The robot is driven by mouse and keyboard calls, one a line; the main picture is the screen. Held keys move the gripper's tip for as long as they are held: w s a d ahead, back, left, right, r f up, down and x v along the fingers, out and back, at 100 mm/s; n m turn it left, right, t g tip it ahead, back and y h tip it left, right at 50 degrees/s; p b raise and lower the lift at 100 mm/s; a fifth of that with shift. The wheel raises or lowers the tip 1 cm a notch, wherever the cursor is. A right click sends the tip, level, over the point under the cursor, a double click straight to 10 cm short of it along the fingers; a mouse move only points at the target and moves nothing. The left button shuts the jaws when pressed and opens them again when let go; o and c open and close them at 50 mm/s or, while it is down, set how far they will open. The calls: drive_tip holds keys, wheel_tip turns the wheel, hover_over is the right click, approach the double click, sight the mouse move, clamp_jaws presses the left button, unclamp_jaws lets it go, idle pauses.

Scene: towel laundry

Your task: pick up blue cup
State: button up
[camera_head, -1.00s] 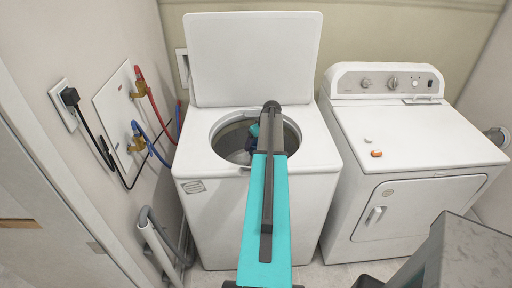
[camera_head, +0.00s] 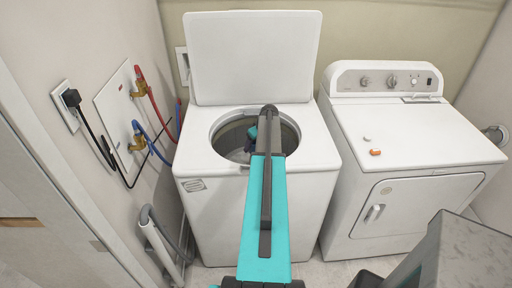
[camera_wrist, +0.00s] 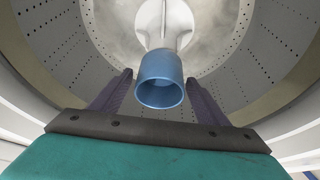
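No contact shows.
The drum wall (camera_wrist: 70,50) curves closely around the gripper. The washer lid (camera_head: 253,57) stands raised behind the opening. A dryer (camera_head: 415,135) stands to the right with a small orange item (camera_head: 375,152) on top. Hoses (camera_head: 152,120) hang on the left wall.

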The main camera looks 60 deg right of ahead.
drive_tip(key=c, duration=0.9)
drive_tip(key=shift+r, duration=0.1)
wheel_tip(320, 180, up, 10)
drive_tip(key=b, duration=0.3)
drive_tip(key=shift+b, duration=0.3)
